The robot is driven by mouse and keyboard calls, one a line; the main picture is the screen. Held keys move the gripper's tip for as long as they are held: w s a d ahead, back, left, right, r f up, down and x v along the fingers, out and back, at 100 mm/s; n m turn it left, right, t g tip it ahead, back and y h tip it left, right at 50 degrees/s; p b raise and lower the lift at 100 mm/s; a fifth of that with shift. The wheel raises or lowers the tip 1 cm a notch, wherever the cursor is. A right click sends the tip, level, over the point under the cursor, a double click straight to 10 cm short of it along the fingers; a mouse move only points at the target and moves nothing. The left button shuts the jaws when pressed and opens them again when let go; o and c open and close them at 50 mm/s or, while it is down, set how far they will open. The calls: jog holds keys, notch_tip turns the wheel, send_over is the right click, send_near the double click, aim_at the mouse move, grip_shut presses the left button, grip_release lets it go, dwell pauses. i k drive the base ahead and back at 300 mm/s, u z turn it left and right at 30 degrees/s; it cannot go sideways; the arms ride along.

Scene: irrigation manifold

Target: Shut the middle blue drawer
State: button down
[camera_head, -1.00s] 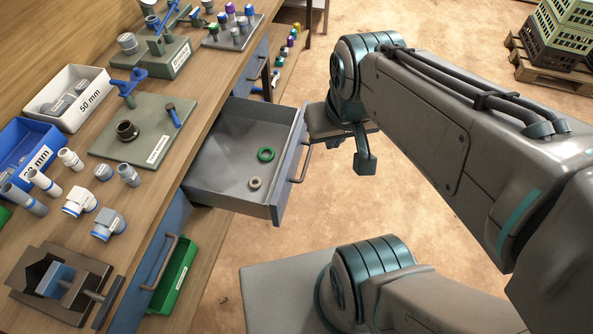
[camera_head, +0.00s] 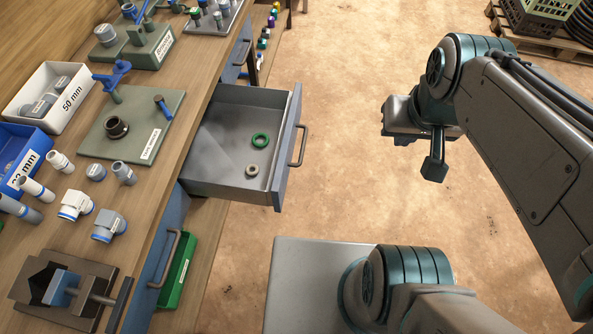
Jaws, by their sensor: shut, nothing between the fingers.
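The middle blue drawer (camera_head: 287,150) stands pulled well out from the workbench in the camera_head view. Its grey inside is visible, and a handle (camera_head: 300,146) is on its front.
Closed blue drawers sit on either side, the nearer one (camera_head: 172,240) with a protruding handle. A green bin (camera_head: 178,270) is below the bench. Fittings, bins and a vise (camera_head: 70,290) cover the benchtop (camera_head: 150,205). The floor right of the drawer is open; a pallet stands far right.

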aim_at(221, 150)
jog(key=k, duration=0.55)
jog(key=u, duration=1)
jog(key=i, duration=0.5)
